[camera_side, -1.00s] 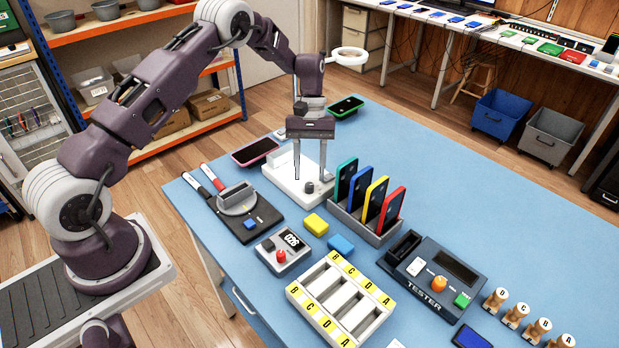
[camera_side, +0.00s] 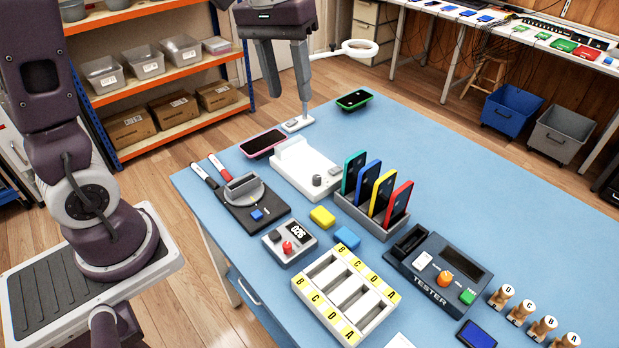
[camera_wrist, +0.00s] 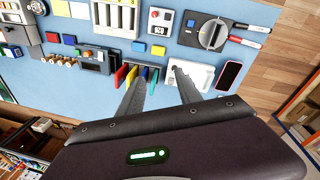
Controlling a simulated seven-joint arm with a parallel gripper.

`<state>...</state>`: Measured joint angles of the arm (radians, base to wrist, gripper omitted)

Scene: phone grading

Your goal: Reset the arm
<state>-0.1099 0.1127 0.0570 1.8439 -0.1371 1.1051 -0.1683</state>
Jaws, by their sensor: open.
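My gripper (camera_side: 277,75) is open and empty, raised high above the back left part of the blue table (camera_side: 480,190). Its two fingers are well apart with nothing between them. In the wrist view my gripper (camera_wrist: 160,88) points toward the table, and the white fixture (camera_wrist: 192,78) and the phone rack lie beyond its fingertips. The white fixture also shows in the side view (camera_side: 303,165), with no phone on it. Several phones in coloured cases stand upright in the grey rack (camera_side: 372,222).
A pink-cased phone (camera_side: 263,143) and a green-cased phone (camera_side: 354,99) lie at the table's back. A ring lamp (camera_side: 360,48) stands behind.

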